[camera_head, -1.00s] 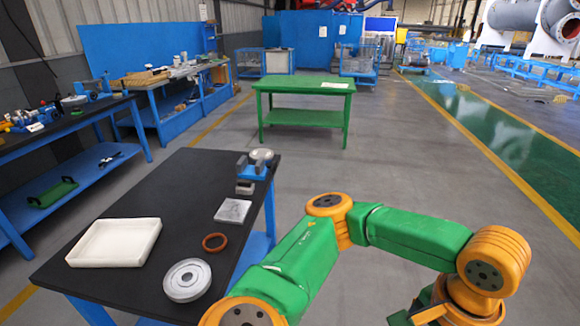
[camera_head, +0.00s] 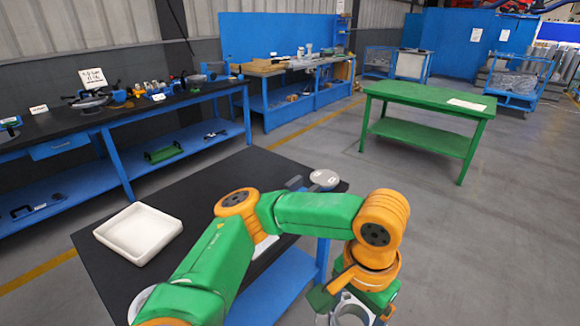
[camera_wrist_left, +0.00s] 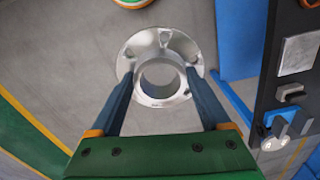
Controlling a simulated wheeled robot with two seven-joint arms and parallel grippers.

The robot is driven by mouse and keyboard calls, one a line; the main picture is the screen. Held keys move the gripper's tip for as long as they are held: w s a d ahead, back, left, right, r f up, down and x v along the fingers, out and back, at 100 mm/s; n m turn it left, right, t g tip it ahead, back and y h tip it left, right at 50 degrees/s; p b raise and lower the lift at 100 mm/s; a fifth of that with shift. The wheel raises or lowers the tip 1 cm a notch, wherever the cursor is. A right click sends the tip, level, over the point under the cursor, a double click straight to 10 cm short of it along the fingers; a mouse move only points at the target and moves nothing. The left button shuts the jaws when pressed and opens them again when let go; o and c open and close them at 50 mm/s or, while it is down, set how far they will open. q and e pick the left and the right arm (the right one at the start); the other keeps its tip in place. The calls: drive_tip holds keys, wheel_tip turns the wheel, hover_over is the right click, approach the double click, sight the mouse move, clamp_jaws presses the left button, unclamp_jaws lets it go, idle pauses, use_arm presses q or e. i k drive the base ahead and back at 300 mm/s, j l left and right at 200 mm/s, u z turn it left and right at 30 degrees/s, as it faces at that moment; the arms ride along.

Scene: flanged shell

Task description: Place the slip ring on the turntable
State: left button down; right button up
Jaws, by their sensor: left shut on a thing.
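My left gripper (camera_wrist_left: 161,82) is shut on a silver flanged ring (camera_wrist_left: 147,42), which I take to be the slip ring. It has a raised round collar, an open centre and holes in its flange. The fingers grip it at opposite sides, and it hangs over the floor. In the head view the ring (camera_head: 347,309) shows partly below the left wrist, right of the black table. A grey round disc (camera_head: 92,99) on the left blue bench may be the turntable; I cannot tell for sure. My right gripper is not in view.
The black table (camera_head: 100,262) bears a white tray (camera_head: 138,232) and a round-topped fixture (camera_head: 324,178); my arm hides much of it. A metal plate (camera_wrist_left: 299,53) lies at its edge in the wrist view. A green table (camera_head: 430,95) stands behind. Floor between is clear.

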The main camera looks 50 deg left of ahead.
sight(324, 176)
drive_tip(key=i+u, duration=0.45)
drive_tip(key=i, duration=1.1)
drive_tip(key=i+u, duration=0.25)
drive_tip(key=u, duration=0.2)
drive_tip(key=i+l+u, duration=0.1)
drive_tip(key=i+u, duration=0.2)
drive_tip(key=u, duration=0.15)
drive_tip(key=i+l+u, duration=0.15)
drive_tip(key=u, duration=0.3)
drive_tip(key=i+l+u, duration=0.25)
drive_tip(key=u, duration=0.15)
drive_tip(key=i+l+u, duration=0.15)
drive_tip(key=u, duration=0.15)
drive_tip(key=i+l+u, duration=0.3)
drive_tip(key=k+j, duration=0.05)
drive_tip(key=j, duration=0.05)
